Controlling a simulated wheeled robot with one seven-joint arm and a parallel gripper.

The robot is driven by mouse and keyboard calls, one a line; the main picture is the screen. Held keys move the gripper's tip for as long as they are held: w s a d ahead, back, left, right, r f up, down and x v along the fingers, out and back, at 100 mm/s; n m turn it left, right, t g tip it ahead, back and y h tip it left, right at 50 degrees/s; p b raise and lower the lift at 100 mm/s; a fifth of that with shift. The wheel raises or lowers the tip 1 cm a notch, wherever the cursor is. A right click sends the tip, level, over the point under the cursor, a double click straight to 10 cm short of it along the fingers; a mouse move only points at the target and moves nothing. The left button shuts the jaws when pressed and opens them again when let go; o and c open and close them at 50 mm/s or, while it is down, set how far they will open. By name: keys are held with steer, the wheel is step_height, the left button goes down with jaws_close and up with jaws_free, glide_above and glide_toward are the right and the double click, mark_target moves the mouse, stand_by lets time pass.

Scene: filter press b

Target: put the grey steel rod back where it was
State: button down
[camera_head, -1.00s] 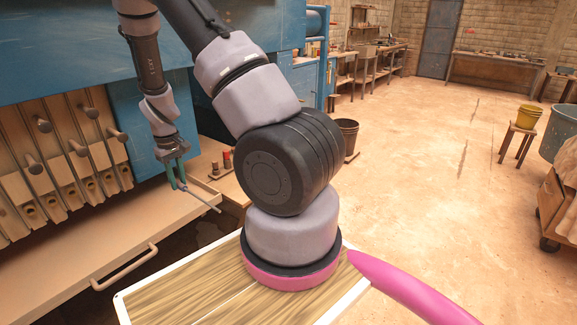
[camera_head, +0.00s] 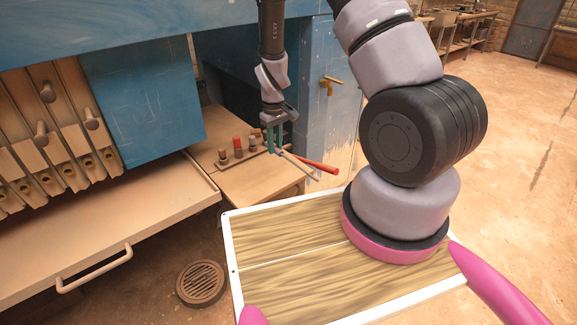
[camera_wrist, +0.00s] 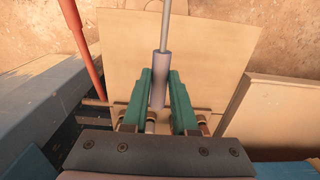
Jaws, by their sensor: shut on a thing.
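The grey steel rod (camera_head: 299,166) is held in my gripper (camera_head: 275,149) and slants down to the right over a small tan bench (camera_head: 255,189). In the wrist view, its thicker lilac-grey part (camera_wrist: 158,78) sits between my two green fingers, and its thin shaft (camera_wrist: 168,25) runs towards the top edge. My gripper is shut on it. A red bar (camera_head: 317,164) lies close beside the rod in the head view, and it is left of the rod in the wrist view (camera_wrist: 82,45). I cannot tell which spot the rod came from.
A rack (camera_head: 240,157) with several small red and grey pieces stands on the bench. A blue cabinet (camera_head: 330,90) is behind. The press tray (camera_head: 120,235) with its handle is left. A floor drain (camera_head: 201,283) lies below. Open floor is on the right.

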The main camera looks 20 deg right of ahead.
glide_above(276, 174)
step_height(276, 174, down, 5)
steer(key=shift+d+r, duration=0.15)
steer(key=shift+r, duration=0.05)
steer(key=shift+f, duration=2.3)
steer(key=shift+f, duration=0.1)
steer(key=c, duration=0.7)
jaws_free()
step_height(276, 174, up, 12)
steer(key=shift+r, duration=0.2)
